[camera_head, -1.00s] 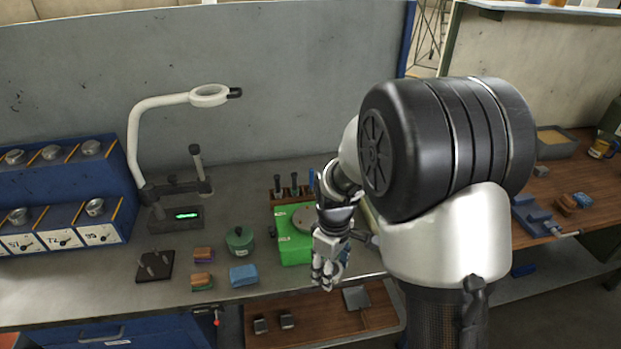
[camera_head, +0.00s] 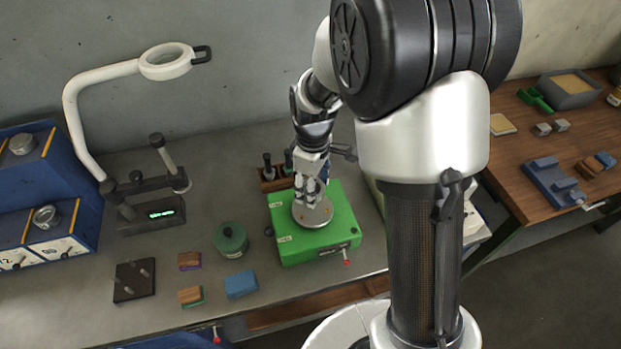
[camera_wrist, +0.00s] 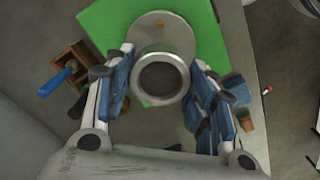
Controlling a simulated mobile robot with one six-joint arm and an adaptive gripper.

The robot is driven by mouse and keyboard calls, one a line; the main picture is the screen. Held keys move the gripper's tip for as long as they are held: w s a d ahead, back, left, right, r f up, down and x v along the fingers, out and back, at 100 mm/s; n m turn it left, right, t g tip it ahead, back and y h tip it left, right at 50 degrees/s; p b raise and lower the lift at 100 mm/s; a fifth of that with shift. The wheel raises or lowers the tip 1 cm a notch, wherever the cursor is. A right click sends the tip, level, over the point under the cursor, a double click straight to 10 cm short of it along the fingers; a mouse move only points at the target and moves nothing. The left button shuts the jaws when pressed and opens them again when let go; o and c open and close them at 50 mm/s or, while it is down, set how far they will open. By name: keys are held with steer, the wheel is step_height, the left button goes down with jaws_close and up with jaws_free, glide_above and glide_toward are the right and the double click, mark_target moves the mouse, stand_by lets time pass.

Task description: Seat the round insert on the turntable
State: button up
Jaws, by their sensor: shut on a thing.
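My gripper (camera_head: 312,187) points down over the turntable and is shut on the round insert. In the wrist view, the insert (camera_wrist: 161,76) is a grey metal ring with a dark hollow, between the two blue-padded fingers of my gripper (camera_wrist: 161,84). The turntable is a flat grey disc (camera_head: 323,217) on a green box (camera_head: 347,232). The disc also shows in the wrist view (camera_wrist: 161,30), partly covered by the insert. In the head view my fingers hide most of the insert. I cannot tell whether it touches the disc.
A tool rack (camera_head: 272,179) stands behind the green box. A green round pot (camera_head: 231,240), a blue block (camera_head: 241,284) and a dark pegged plate (camera_head: 134,280) lie to its left. A lamp (camera_head: 166,62) rises at the back left. A wooden bench (camera_head: 560,140) is at right.

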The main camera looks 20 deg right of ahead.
steer(key=shift+s+f+b, duration=0.1)
steer(key=shift+f+b, duration=0.45)
steer(key=shift+f, duration=0.25)
steer(key=shift+f+b, duration=1.35)
steer(key=shift+f, duration=0.5)
steer(key=shift+f, duration=0.4)
steer(key=o, duration=1.3)
steer(key=shift+o, duration=0.2)
steer(key=shift+r+p, duration=4.05)
steer(key=shift+r, duration=1.5)
